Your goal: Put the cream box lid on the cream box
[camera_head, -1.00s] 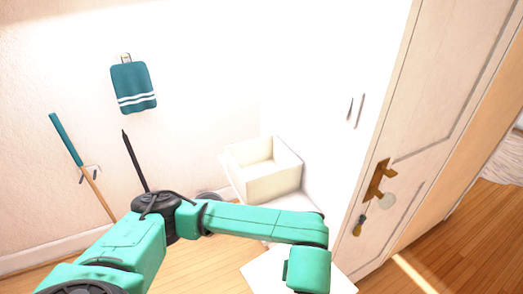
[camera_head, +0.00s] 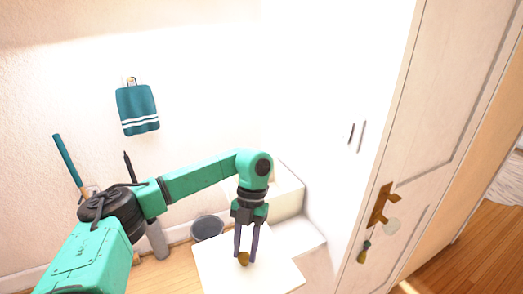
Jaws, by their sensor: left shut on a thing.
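My left gripper (camera_head: 244,252) points down with its dark fingers shut on the round golden knob (camera_head: 243,260) of the cream box lid. The cream box lid (camera_head: 215,268) is a flat, pale square, held in front of the box and to its lower left in the head view. The cream box (camera_head: 283,203) stands behind my gripper, and my arm hides much of it, including most of its opening. The lid and the box look apart. My right gripper is not in view.
The box stands on a white surface (camera_head: 305,240) beside a bright white cabinet with dark handles (camera_head: 351,133). A door with a brass handle (camera_head: 380,205) is at the right. A grey round bin (camera_head: 208,228) and long-handled tools are by the left wall. A teal towel (camera_head: 137,108) hangs above.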

